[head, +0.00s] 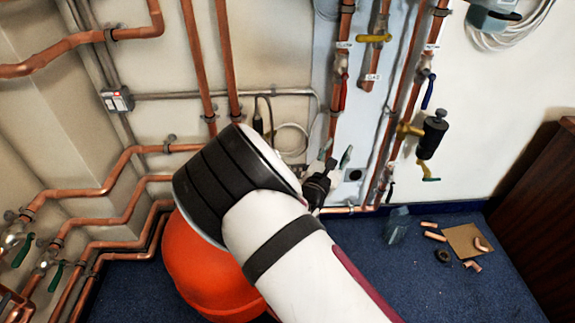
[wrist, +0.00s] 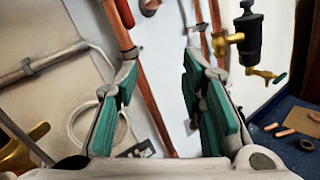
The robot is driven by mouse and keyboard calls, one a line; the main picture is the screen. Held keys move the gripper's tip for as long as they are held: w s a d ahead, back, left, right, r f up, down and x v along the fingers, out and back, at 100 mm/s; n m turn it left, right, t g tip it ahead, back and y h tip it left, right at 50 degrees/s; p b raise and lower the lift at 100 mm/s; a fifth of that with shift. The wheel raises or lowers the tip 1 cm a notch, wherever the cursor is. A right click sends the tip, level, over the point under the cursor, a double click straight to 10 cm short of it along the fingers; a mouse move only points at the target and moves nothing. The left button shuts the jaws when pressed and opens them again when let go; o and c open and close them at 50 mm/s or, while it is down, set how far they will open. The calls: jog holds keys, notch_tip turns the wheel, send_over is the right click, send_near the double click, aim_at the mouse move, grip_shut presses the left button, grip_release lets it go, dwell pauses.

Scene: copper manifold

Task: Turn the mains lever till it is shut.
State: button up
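Two labelled lever valves sit on the wall pipes in the head view. One has a red lever (head: 343,94) pointing down along its copper pipe; the other has a blue lever (head: 428,91) pointing down, slightly tilted from its pipe. Their labels are too small for me to tell which is the mains. My gripper (head: 337,157) is below the red lever, apart from it, and partly hidden by my arm. In the wrist view my gripper (wrist: 162,58) is open, its green-padded fingers apart with nothing held. A red handle (wrist: 118,24) shows above the left finger.
A yellow lever (head: 374,38) is on the gas pipe between them. A black cylinder (head: 432,136) with yellow fittings stands out at right. An orange vessel (head: 205,275) is below my arm. Loose copper fittings (head: 434,236) lie on the blue floor. Copper pipes line the left wall.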

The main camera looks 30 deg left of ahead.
jog(key=s+a+f+n+g+y+b, duration=0.1)
jog(key=s+a+f+n+g+y, duration=0.1)
jog(key=s+a+f+n+y, duration=0.4)
jog(key=s+a+f+n+g+y+b, duration=0.1)
jog(key=s+a+f+n+y+b, duration=0.15)
jog(key=a+f, duration=0.55)
jog(key=shift+n+g+y, duration=0.25)
jog(key=shift+n+g, duration=0.05)
jog(key=shift+n, duration=0.25)
jog(key=b+x, duration=0.1)
jog(key=x, duration=0.3)
jog(key=b+x, duration=0.2)
jog(key=x, duration=0.3)
jog(key=d+f+b+x, duration=0.1)
jog(key=x, duration=0.3)
jog(key=shift+w+a+f, duration=0.15)
jog(key=shift+w+a, duration=0.1)
jog(key=shift+w, duration=0.3)
grip_shut()
